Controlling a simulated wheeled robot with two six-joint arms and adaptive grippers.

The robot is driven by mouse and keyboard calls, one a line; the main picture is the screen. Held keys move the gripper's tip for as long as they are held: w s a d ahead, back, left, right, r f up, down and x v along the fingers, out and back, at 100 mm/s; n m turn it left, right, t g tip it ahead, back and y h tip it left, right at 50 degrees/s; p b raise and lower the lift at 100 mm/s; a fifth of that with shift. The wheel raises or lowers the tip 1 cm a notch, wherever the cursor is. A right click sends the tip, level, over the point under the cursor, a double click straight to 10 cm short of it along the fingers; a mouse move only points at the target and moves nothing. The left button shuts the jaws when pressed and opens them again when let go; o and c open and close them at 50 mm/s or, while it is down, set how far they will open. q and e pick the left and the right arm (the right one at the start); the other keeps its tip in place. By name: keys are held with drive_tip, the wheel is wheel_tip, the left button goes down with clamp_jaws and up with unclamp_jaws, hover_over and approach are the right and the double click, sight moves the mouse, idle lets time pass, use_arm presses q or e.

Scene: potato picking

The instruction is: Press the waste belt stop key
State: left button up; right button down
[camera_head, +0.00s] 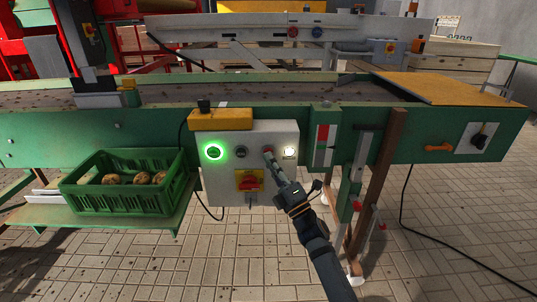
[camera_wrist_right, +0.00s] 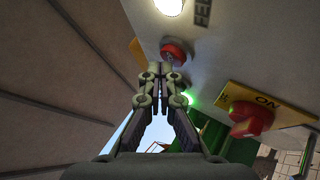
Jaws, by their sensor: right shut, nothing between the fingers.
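A grey control box (camera_head: 227,184) hangs on the front of the green conveyor. On it are a green-lit button (camera_head: 213,151), a dark button (camera_head: 241,152) and a white-lit button (camera_head: 290,152). A red button (camera_wrist_right: 174,49) shows in the right wrist view, just ahead of my fingertips; I cannot read a waste belt label on it. My right gripper (camera_head: 269,156) is shut and empty, its tips in front of the box between the dark and white-lit buttons. It also shows in the right wrist view (camera_wrist_right: 159,72). I cannot tell whether the tips touch the red button. My left gripper is not in view.
A red rotary switch on a yellow plate (camera_head: 249,181) sits below the buttons. A green crate (camera_head: 118,202) with several potatoes stands at left. A yellow block (camera_head: 220,119) juts out above the box. A brown post (camera_head: 380,180) stands right of my arm.

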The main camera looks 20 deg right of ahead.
drive_tip(key=shift+w+d, duration=0.1)
drive_tip(key=shift+w, duration=0.25)
idle(0.3)
idle(0.4)
drive_tip(key=shift+s+a, duration=0.25)
drive_tip(key=shift+s, duration=0.55)
drive_tip(key=shift+s, duration=0.1)
drive_tip(key=s+p, duration=0.1)
drive_tip(key=s, duration=0.1)
drive_tip(key=s+a, duration=0.1)
drive_tip(key=s, duration=0.1)
drive_tip(key=shift+s+a+p, duration=0.15)
drive_tip(key=shift+s+p, duration=0.15)
drive_tip(key=shift+p, duration=0.05)
